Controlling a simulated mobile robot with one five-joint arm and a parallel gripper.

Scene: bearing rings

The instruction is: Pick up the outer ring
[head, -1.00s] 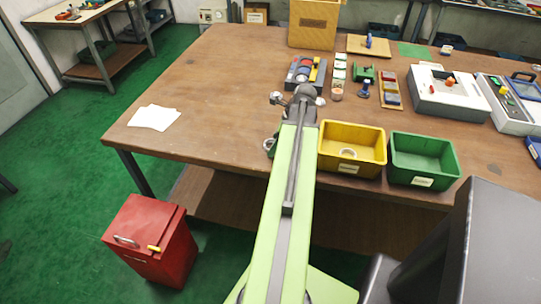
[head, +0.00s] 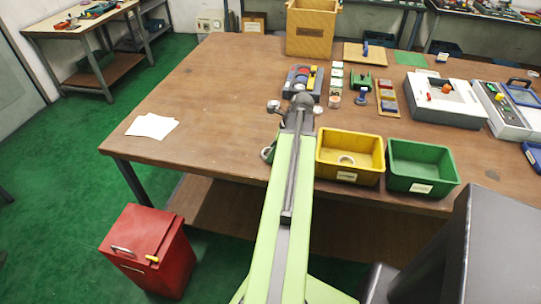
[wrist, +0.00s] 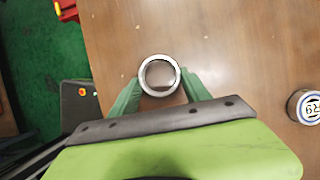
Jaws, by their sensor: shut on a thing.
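The outer ring (wrist: 146,72), a shiny steel ring, is between the two green fingers of my gripper (wrist: 160,88) in the wrist view. The fingers touch it on its left and right sides, and its open centre shows brown tabletop. My gripper is shut on it. I cannot tell the ring's height over the table. In the head view my arm hides most of the gripper and the held ring.
A green bin (head: 421,184) stands right of the yellow one at the table's (head: 215,95) front edge. A round labelled tin (wrist: 303,106) is at the right in the wrist view. White paper (head: 152,126) lies left, with bare table around it. A red box (head: 150,255) stands on the floor.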

